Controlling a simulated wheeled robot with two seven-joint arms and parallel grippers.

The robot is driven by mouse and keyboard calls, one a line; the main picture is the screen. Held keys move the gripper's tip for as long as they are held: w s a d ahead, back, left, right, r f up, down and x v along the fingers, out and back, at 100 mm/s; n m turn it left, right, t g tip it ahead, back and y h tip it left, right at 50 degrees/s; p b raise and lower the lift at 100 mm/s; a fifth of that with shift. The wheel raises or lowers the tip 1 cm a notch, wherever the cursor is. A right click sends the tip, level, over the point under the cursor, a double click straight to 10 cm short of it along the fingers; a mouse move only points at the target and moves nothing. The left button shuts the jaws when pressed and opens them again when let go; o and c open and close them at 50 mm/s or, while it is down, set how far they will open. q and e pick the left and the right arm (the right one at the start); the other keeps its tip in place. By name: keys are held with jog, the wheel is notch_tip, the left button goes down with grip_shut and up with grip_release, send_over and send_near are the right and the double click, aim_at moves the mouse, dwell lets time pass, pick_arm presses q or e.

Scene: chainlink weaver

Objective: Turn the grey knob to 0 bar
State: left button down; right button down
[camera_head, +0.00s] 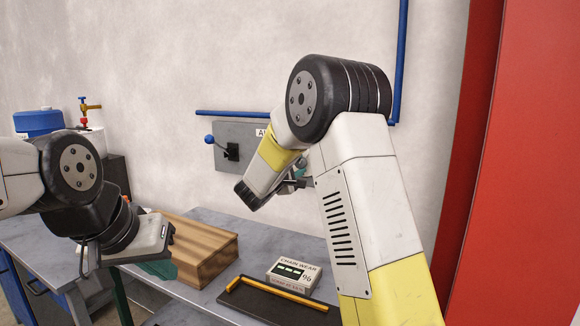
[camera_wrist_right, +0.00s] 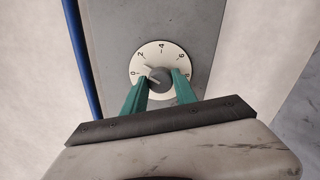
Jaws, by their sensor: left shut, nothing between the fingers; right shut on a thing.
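The grey knob (camera_wrist_right: 159,79) sits in the middle of a round white dial (camera_wrist_right: 143,58) marked 0, 2, 4, 6 and 8 in the right wrist view. My right gripper (camera_wrist_right: 160,84) is shut on the knob, one green finger on each side. A pale line on the knob slants towards the left, near the 0 side; its exact reading is hard to tell. In the head view my right gripper (camera_head: 299,172) is mostly hidden behind its own arm, and the knob is hidden. My left gripper (camera_head: 166,243) is shut and empty above the bench; its fingertips are unclear.
A grey wall panel (camera_head: 228,133) with a blue-knobbed lever (camera_head: 211,139) is beside my right arm. A red upright (camera_head: 530,160) stands right.

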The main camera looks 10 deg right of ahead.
jog(key=n, duration=0.5)
jog(key=shift+a+n, duration=0.1)
jog(key=shift+n, duration=0.2)
jog(key=shift+f, duration=0.1)
dwell(0.4)
jog(key=c, duration=1)
grip_release()
jog(key=shift+o, duration=0.2)
jog(key=v, duration=0.7)
jog(key=shift+s+a, duration=0.2)
jog(key=shift+s, duration=0.15)
